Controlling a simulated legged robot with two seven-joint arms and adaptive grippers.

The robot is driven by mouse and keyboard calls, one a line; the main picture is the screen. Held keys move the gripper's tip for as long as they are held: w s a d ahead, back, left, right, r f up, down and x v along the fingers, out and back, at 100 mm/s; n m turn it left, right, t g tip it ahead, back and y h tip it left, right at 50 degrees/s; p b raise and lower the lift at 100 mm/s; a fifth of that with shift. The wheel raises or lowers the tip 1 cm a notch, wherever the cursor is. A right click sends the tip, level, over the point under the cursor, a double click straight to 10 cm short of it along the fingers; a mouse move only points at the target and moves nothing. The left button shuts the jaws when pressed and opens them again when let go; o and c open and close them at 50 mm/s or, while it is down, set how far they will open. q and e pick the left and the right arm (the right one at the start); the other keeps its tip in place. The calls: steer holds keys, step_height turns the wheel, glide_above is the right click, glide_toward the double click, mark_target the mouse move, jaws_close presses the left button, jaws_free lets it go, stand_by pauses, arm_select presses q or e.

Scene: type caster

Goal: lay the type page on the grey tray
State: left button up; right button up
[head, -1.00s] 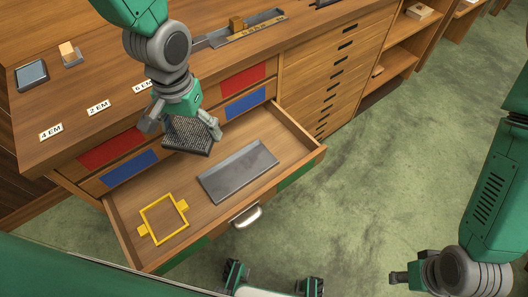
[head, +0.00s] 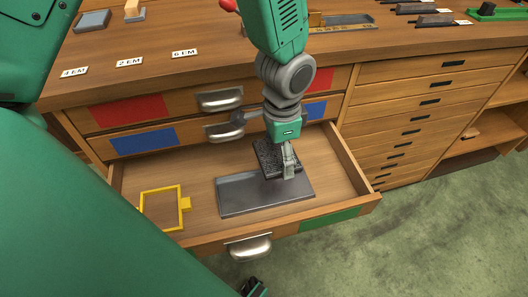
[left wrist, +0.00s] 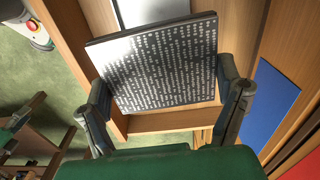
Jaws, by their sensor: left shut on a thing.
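The type page (head: 266,156) is a dark slab with rows of small raised type. My left gripper (head: 272,150) is shut on it, and holds it over the rear part of the grey tray (head: 236,204). The tray is a flat plate lying in the open drawer. In the left wrist view the page (left wrist: 165,65) sits between the two fingers of the left gripper (left wrist: 165,88), with part of the tray (left wrist: 150,12) beyond it. I cannot tell whether the page touches the tray.
The open drawer (head: 345,200) has raised wooden walls around the tray. A yellow frame (head: 161,208) lies in its left part. Closed drawers with red and blue panels (head: 145,141) stand behind. The wooden top (head: 220,50) carries labels and tools.

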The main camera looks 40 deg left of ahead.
arm_select(q)
steer(key=shift+w+d+f+b, duration=0.1)
steer(key=shift+d+f+b, duration=0.25)
steer(key=shift+d+f, duration=0.3)
steer(key=b, duration=0.2)
glide_above(277, 185)
steer(key=shift+m, duration=0.3)
steer(key=f, duration=0.5)
steer(key=shift+w+d, duration=0.1)
steer(key=shift+d, duration=0.1)
steer(key=shift+a+f, duration=0.3)
steer(key=shift+f, duration=0.15)
steer(key=shift+d+f+b, duration=0.35)
steer(key=shift+f+b, duration=0.05)
steer(key=shift+f, duration=0.45)
steer(key=shift+d+f+b, duration=0.3)
steer(key=shift+f+b, duration=0.1)
steer(key=shift+f, duration=0.45)
steer(key=shift+s, duration=0.2)
arm_select(e)
steer(key=f, duration=0.2)
steer(key=d+f, duration=0.1)
steer(key=f, duration=0.2)
steer(key=shift+s+d, duration=0.1)
steer(key=shift+s, duration=0.05)
